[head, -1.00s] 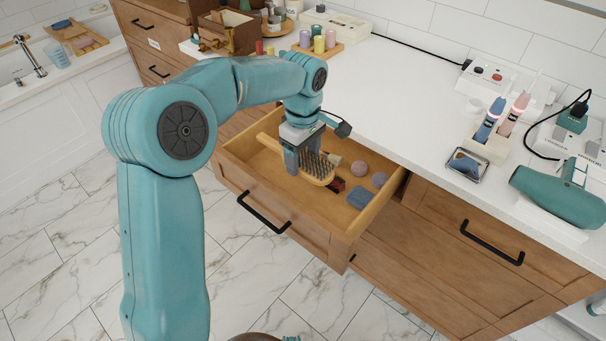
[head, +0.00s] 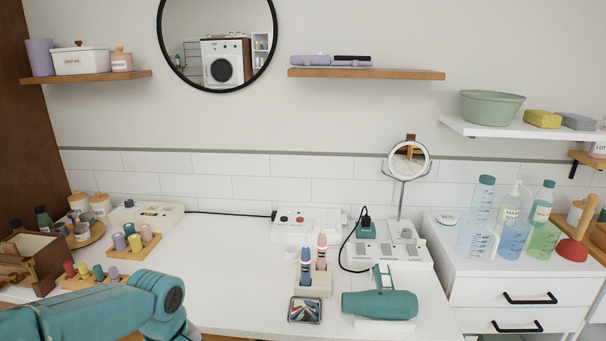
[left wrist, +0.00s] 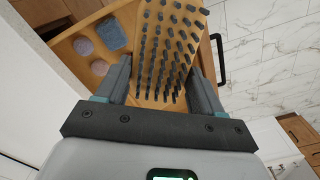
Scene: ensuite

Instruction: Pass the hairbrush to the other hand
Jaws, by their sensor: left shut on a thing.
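The hairbrush (left wrist: 165,50) shows in the left wrist view, a wooden brush with dark bristles facing the camera. My left gripper (left wrist: 160,85) is shut on it, with one finger on each side of its head. My right gripper is in neither current view.
Behind the brush, the left wrist view shows the open wooden drawer (left wrist: 67,50) with round items and a blue-grey cloth (left wrist: 112,33).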

